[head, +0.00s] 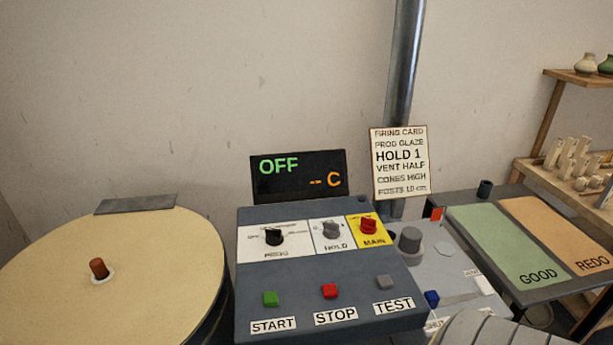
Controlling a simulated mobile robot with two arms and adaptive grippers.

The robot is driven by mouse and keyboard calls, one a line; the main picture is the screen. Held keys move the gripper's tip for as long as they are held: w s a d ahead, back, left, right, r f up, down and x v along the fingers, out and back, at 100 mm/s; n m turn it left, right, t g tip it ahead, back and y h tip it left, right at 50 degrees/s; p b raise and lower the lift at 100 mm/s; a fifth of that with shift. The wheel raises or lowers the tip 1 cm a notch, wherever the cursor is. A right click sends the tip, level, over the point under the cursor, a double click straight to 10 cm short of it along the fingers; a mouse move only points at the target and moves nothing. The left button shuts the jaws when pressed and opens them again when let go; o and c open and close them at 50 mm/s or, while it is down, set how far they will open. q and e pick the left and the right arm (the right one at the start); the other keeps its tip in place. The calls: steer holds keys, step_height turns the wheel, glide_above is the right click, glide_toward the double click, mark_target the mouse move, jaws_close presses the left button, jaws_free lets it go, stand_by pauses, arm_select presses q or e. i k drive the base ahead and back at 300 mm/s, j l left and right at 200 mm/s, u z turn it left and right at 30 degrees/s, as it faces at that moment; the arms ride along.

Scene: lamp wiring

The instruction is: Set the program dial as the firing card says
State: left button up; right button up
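The firing card (401,162) stands upright behind the panel and reads PROG GLAZE, HOLD 1, VENT HALF, CONES HIGH, with a POSTS line at the bottom. The program dial (274,237) is a black knob on a white plate labelled PROG, at the left of the control box (320,273). The small position labels around it are too blurred to read, so its setting cannot be told. The display (299,176) shows OFF and "-- C". Neither gripper is identifiable in the head view.
Beside the program dial are a grey HOLD knob (331,230) and a red MAIN switch (368,225). START, STOP and TEST buttons line the front. A round kiln lid (110,262) is at left. GOOD (510,244) and REDO (562,233) mats lie at right.

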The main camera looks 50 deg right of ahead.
mark_target(274, 236)
steer(key=z, duration=1.45)
